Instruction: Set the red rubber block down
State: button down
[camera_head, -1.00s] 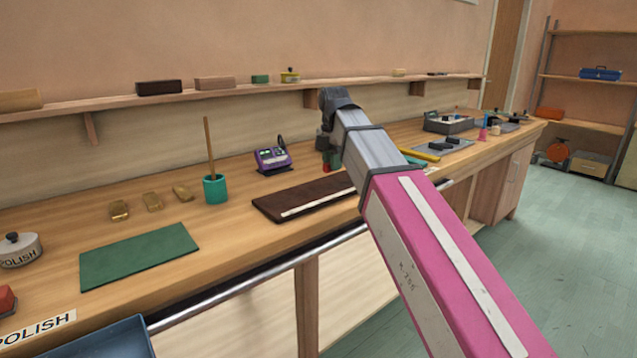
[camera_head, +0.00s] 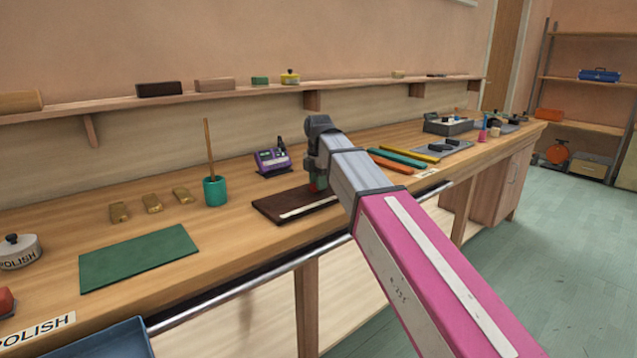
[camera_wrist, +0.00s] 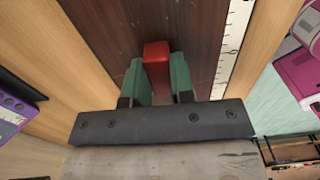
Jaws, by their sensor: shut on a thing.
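My gripper (camera_wrist: 158,70) has two green fingers and is shut on the red rubber block (camera_wrist: 157,52), which sits between them in the wrist view. Behind the block is a dark brown board (camera_wrist: 105,25) with a pale marked strip (camera_wrist: 232,50) along one side. In the head view my gripper (camera_head: 318,182) is low at the right part of the same board (camera_head: 275,205), largely hidden by my arm. I cannot tell whether the block touches the board.
A purple device (camera_head: 272,160) stands behind the board, and a teal cup (camera_head: 215,190) with a stick to its left. Orange (camera_head: 390,162) and teal (camera_head: 398,157) bars lie to the right. A green mat (camera_head: 140,257) lies at left. A metal rail (camera_head: 250,292) runs along the front edge.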

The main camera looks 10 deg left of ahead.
jog(key=c, duration=1)
grip_release()
jog(key=shift+f, duration=0.1)
notch_tip(320, 180, up, 12)
jog(key=shift+r, duration=0.15)
